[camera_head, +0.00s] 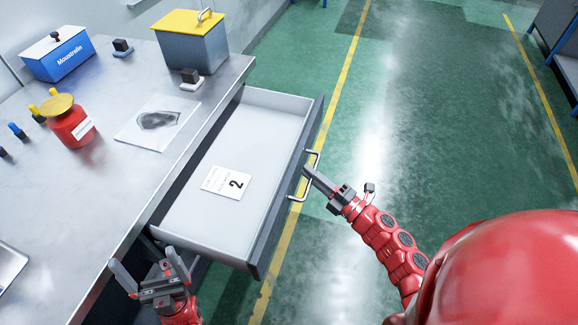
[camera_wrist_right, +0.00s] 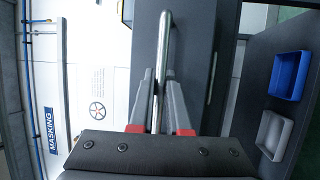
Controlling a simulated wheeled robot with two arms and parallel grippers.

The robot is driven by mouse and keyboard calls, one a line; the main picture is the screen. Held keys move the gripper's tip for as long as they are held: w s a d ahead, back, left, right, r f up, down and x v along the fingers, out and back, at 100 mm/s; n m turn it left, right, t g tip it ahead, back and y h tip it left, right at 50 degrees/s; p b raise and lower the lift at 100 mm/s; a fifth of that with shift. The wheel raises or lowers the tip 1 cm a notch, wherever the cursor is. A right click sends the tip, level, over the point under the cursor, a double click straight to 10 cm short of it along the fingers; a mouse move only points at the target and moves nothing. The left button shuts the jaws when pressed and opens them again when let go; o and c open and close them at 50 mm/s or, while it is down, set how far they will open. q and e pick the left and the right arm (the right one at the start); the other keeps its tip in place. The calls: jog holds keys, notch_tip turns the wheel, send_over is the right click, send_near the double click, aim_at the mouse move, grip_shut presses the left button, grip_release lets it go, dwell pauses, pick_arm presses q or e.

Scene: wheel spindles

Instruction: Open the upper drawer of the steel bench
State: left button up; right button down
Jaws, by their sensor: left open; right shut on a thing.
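The steel bench (camera_head: 98,120) stands at the left in the head view. Its upper drawer (camera_head: 215,205) is pulled well out and holds only a white card (camera_head: 226,182) with a 2. The drawer's metal bar handle (camera_head: 316,165) is on the dark front panel; it also shows upright in the right wrist view (camera_wrist_right: 166,40). My right gripper (camera_head: 309,174) is shut on that handle, with the bar between its fingers. My left gripper (camera_head: 146,272) is open and empty near the bench's front edge, beside the drawer's near corner.
On the bench top are a blue box (camera_head: 58,55), a grey bin with yellow lid (camera_head: 191,42), a red can (camera_head: 70,122) and a paper sheet (camera_head: 158,121). Blue (camera_wrist_right: 290,75) and grey (camera_wrist_right: 274,134) trays show in the wrist view.

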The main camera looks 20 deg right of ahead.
jog(key=shift+s+d, duration=0.5)
jog(key=shift+d, duration=0.2)
jog(key=shift+s+d, duration=0.5)
jog(key=shift+d, duration=0.15)
jog(key=c, duration=1.2)
grip_release()
jog(key=shift+o, duration=0.2)
jog(key=shift+d, duration=0.1)
jog(key=v, duration=1.7)
jog(key=shift+s, duration=0.15)
